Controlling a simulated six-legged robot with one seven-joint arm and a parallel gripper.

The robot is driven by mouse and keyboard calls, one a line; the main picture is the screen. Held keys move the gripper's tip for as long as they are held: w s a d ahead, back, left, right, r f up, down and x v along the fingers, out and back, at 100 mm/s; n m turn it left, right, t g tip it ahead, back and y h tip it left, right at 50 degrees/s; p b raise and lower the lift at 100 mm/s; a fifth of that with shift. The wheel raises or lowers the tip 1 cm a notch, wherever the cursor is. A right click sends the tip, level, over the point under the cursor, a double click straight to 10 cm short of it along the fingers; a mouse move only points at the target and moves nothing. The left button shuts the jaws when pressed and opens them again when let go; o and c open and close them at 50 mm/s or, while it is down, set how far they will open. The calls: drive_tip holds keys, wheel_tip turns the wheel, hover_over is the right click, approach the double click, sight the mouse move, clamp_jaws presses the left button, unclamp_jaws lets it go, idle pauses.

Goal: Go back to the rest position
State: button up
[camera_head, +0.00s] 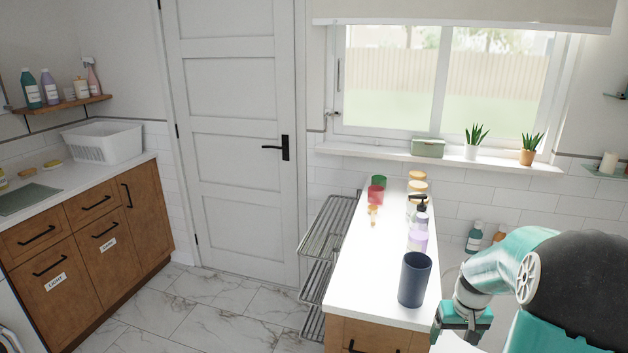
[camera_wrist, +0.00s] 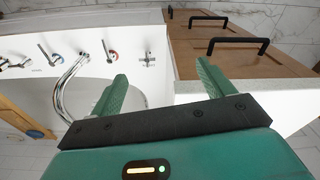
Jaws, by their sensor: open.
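My gripper (camera_head: 462,326) is at the bottom right of the head view, just right of the white counter (camera_head: 372,285) and its near end. In the wrist view my gripper (camera_wrist: 162,82) shows two green fingers spread wide apart with nothing between them. The dark blue cup (camera_head: 415,280) stands upright on the counter's near right corner, left of my gripper and apart from it.
Bottles and jars, including a purple bottle (camera_head: 418,235), line the counter's right side. A wire rack (camera_head: 328,235) stands left of it. The wrist view shows a chrome faucet (camera_wrist: 68,85) and wooden drawers (camera_wrist: 225,52). Marble floor (camera_head: 225,310) is open at left.

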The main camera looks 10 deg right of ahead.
drive_tip(key=a+r+n+t+h, duration=0.1)
drive_tip(key=a+r+n, duration=0.1)
drive_tip(key=a+r, duration=1.2)
drive_tip(key=s+a+r+n+t, duration=0.1)
drive_tip(key=s+a+r, duration=0.1)
drive_tip(key=s+a, duration=0.4)
drive_tip(key=s+a+r+t+y, duration=0.1)
drive_tip(key=s+a+r+t, duration=0.1)
drive_tip(key=s+a, duration=0.4)
drive_tip(key=a+r, duration=0.1)
drive_tip(key=a, duration=0.3)
drive_tip(key=shift+s+a+r+n+t, duration=0.2)
drive_tip(key=shift+s+n+t, duration=0.1)
drive_tip(key=shift+s+n, duration=0.1)
